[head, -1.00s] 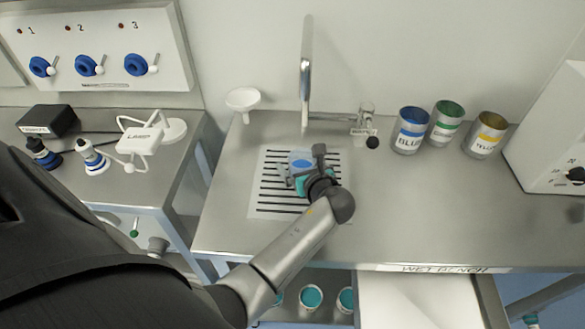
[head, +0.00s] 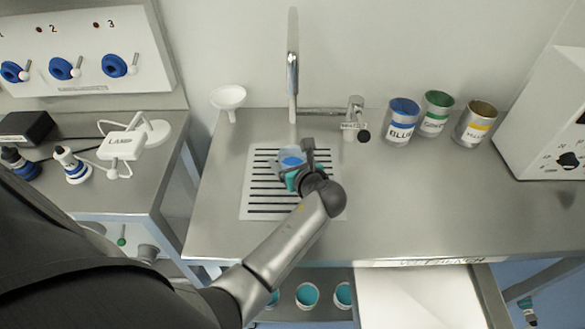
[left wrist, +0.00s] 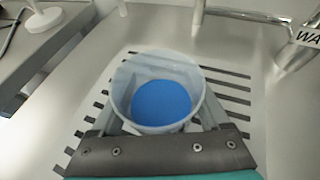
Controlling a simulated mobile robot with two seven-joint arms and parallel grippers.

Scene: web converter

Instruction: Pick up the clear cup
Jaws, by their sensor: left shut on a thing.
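The clear cup (left wrist: 158,72) holds blue contents and shows large in the left wrist view, over the slotted drain grate. In the head view the cup (head: 291,156) is partly hidden by my left gripper (head: 296,163). My left gripper (left wrist: 160,125) is shut on the cup, with its fingers at the cup's sides. The cup looks upright. I cannot tell whether its base touches the grate. My right gripper is not in view.
The drain grate (head: 258,204) is set in the wet bench (head: 400,220). A tap (head: 292,75) and white funnel (head: 228,98) stand behind. Blue (head: 401,122), green (head: 435,112) and yellow (head: 474,122) labelled cans stand at the right. The bench's front right is clear.

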